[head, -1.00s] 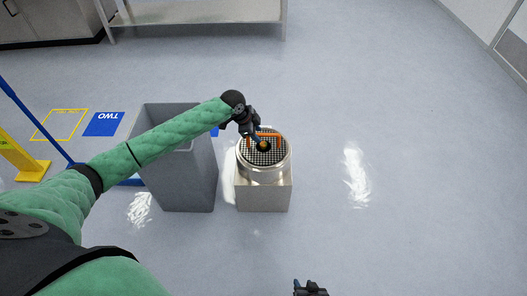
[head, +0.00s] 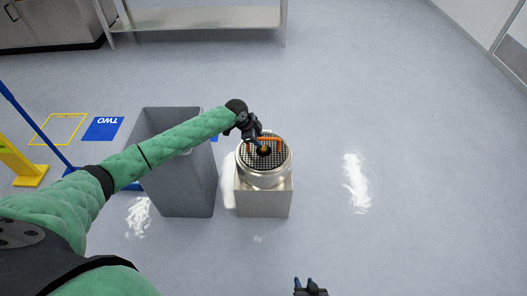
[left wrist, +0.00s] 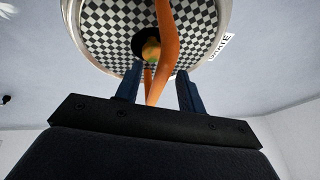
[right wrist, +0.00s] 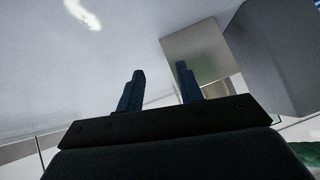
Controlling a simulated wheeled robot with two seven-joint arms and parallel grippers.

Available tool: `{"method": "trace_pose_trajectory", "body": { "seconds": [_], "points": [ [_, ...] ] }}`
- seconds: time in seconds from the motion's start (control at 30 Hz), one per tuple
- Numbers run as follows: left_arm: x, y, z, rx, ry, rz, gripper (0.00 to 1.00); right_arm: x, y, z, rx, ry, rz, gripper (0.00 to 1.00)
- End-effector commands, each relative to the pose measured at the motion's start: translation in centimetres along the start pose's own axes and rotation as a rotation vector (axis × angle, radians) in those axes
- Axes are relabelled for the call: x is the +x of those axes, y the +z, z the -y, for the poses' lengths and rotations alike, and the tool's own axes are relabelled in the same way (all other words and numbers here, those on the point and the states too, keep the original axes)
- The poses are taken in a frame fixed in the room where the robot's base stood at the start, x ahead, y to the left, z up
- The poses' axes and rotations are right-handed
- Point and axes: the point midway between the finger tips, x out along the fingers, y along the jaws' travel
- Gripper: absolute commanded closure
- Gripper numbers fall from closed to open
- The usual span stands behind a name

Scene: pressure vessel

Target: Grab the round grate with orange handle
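The round grate (head: 275,158) has a black-and-white mesh and an orange handle (head: 268,139). It sits in the top of a round metal vessel (head: 264,179). My left gripper (head: 259,141) is at the handle, above the grate. In the left wrist view its two blue fingers are apart (left wrist: 157,88), with part of the orange handle (left wrist: 167,45) between them and gaps on both sides. The grate (left wrist: 105,22) fills the top of that view. My right gripper (head: 309,284) is open and empty at the bottom of the head view, and its parted fingers show in the right wrist view (right wrist: 159,84).
The vessel stands on a metal box (head: 263,201). A tall grey open bin (head: 187,185) stands just left of it, under my left arm. A yellow stand (head: 22,165) is at far left, a metal table (head: 205,18) at the back. The floor to the right is clear.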

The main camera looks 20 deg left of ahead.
Motion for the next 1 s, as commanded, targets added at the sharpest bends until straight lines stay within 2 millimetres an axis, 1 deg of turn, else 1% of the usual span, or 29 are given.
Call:
{"method": "trace_pose_trajectory", "body": {
  "seconds": [0.03,0.17,0.33,0.37,0.4,0.53,0.57,1.0],
  "points": [
    [0.5,0.0,0.0,-0.001,0.0,-0.001,0.61,0.0,-0.7,0.1,-0.002,-0.001,-0.021,0.64],
    [1.0,0.0,0.0,-0.001,0.0,0.0,0.61,-0.1,-2.0,0.2,-0.005,-0.002,-0.051,0.64],
    [1.0,0.0,0.0,0.0,0.0,0.0,0.61,-0.1,-2.0,0.2,-0.005,-0.002,-0.055,0.64],
    [1.0,0.0,0.0,0.0,0.0,0.0,0.65,-0.1,-1.9,0.2,-0.004,-0.002,-0.053,0.64],
    [1.0,0.0,0.0,0.0,0.0,0.0,0.73,-0.1,-1.8,0.2,-0.004,-0.002,-0.051,0.64],
    [1.0,0.0,0.0,0.0,0.0,0.0,0.98,-0.1,-1.5,0.2,-0.004,-0.002,-0.045,0.64],
    [1.0,0.0,0.0,0.0,0.0,0.0,1.0,-0.1,-1.5,0.2,-0.004,-0.002,-0.044,0.64],
    [0.9,0.0,0.0,0.0,0.0,0.0,1.0,-0.1,-1.4,0.1,-0.005,-0.001,-0.043,0.64]
  ]
}}
